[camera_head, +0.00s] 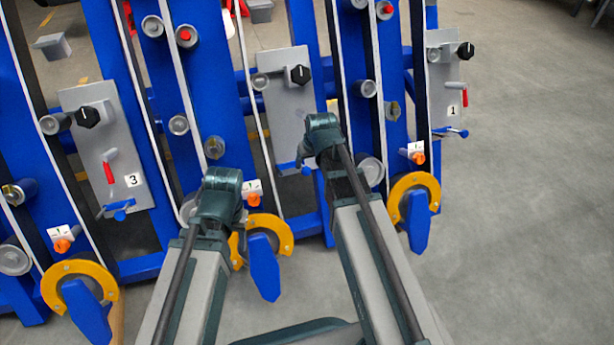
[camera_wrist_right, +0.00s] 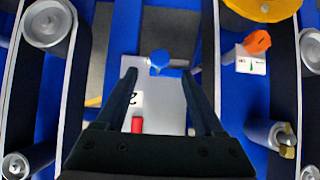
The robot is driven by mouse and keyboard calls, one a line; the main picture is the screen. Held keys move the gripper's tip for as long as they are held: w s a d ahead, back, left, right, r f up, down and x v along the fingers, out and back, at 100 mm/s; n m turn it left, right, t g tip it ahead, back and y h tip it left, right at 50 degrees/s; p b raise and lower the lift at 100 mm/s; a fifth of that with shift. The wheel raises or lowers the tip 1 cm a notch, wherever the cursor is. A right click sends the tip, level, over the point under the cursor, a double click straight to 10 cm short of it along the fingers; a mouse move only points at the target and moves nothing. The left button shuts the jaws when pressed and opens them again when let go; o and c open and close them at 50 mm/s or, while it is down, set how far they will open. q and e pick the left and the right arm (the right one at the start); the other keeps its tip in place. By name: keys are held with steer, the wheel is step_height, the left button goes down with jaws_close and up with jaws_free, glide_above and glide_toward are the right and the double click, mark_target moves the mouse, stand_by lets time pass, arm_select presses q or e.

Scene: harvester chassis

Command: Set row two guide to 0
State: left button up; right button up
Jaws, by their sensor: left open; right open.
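The row two guide seems to be the orange pointer knob (camera_head: 253,200) with a small white plate (camera_head: 252,186), lower left of the middle grey panel (camera_head: 289,84). In the right wrist view the orange pointer (camera_wrist_right: 257,42) and white plate (camera_wrist_right: 250,61) are at the upper right, beside a panel marked 2 (camera_wrist_right: 175,105). The setting is too small to read surely. My right gripper (camera_wrist_right: 159,75) is open and empty, apart from the pointer, in front of that panel. My left gripper (camera_head: 222,190) is by the pointer's left side in the head view; its fingers are mostly hidden.
Panels marked 3 (camera_head: 108,150) and 1 (camera_head: 445,85) stand either side, each with black knob and red handle. Yellow half-ring guards (camera_head: 285,235) with blue dividers (camera_head: 263,268) stick out low down. Metal rollers line the blue frame. Grey floor (camera_head: 530,220) is clear at right.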

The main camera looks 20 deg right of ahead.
mark_target(307, 170)
steer(key=b+x, duration=0.5)
steer(key=x, duration=0.2)
steer(key=shift+r, duration=0.1)
jaws_close()
stand_by(1.2)
